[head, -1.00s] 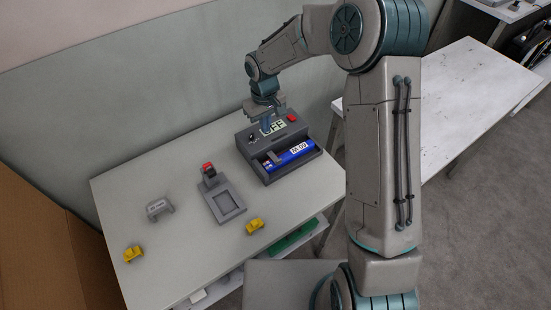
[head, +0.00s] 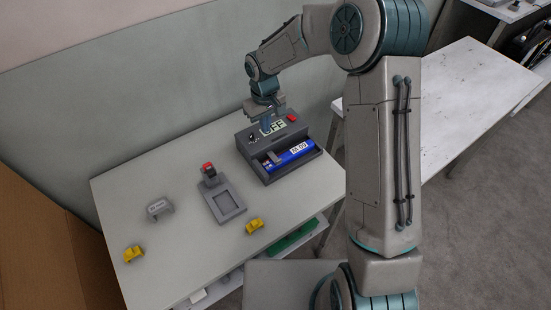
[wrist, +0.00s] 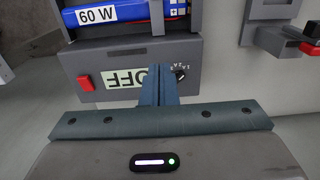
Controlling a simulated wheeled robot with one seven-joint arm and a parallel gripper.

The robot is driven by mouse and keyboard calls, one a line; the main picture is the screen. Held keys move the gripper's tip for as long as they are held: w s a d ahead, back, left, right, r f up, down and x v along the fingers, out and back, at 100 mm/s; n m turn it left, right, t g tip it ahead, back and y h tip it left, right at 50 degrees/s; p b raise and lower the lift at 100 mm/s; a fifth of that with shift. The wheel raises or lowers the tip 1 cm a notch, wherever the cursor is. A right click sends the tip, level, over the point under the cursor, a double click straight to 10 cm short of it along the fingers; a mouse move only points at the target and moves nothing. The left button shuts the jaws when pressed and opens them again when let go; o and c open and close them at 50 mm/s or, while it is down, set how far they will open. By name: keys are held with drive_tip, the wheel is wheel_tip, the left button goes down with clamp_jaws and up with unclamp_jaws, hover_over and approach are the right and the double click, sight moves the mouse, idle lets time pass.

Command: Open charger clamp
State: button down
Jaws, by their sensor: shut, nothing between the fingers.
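The grey charger (head: 244,144) stands at the back right of the table, with a blue battery (head: 296,153) in its front bay. The battery also shows in the wrist view (wrist: 115,13), marked "60 W". A grey upright bar (wrist: 157,15) crosses the battery there; I cannot tell whether it is the clamp or how it is set. The charger's panel has a red button (wrist: 85,83), an "OFF" plate (wrist: 125,78) and a black knob (wrist: 180,73). My gripper (wrist: 158,72) is shut and empty, over the panel between the plate and the knob, hiding part of the plate. Contact is unclear.
A grey stand with a red-topped post (head: 209,170) and a flat tray (head: 229,203) is left of the charger. Two yellow pieces (head: 134,253) (head: 255,225) and a grey bracket (head: 159,207) lie on the table. The wall is close behind.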

wheel_tip(320, 180, up, 7)
drive_tip(key=p, duration=0.4)
idle(0.5)
idle(0.4)
